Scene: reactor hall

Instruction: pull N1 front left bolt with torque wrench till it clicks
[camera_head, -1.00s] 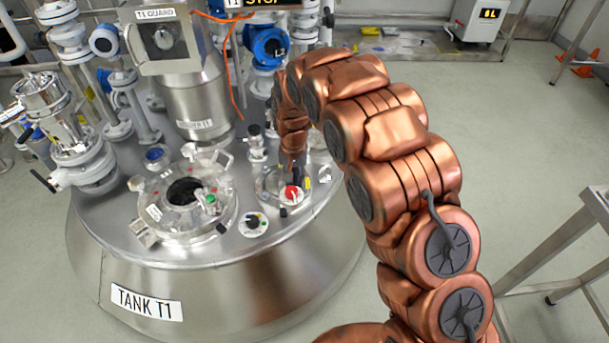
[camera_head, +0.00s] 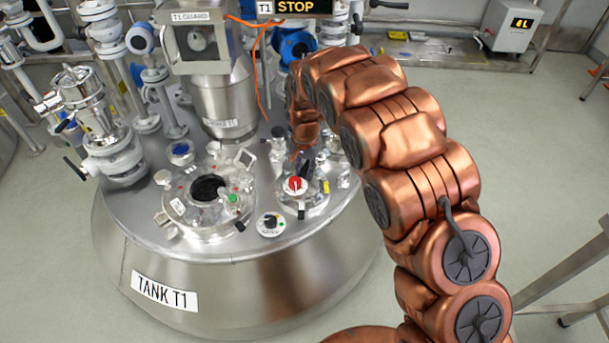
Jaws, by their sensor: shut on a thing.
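My gripper (camera_head: 301,156) is small and partly hidden at the downward end of my copper arm. It is over the right side of the tank lid (camera_head: 245,240), just behind a small round fitting (camera_head: 301,209) with a red-topped knob (camera_head: 295,185). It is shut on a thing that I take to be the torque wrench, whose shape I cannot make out. No N1 label is readable, and I cannot pick out the front left bolt or tell whether the tool touches it.
A larger open port (camera_head: 208,188) with clamps lies left of the fitting. A black dial (camera_head: 270,224) sits in front. Behind stand the T1 guard (camera_head: 196,42), a blue valve (camera_head: 297,46) and a T1 STOP sign (camera_head: 290,8). A metal table (camera_head: 570,268) stands at right.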

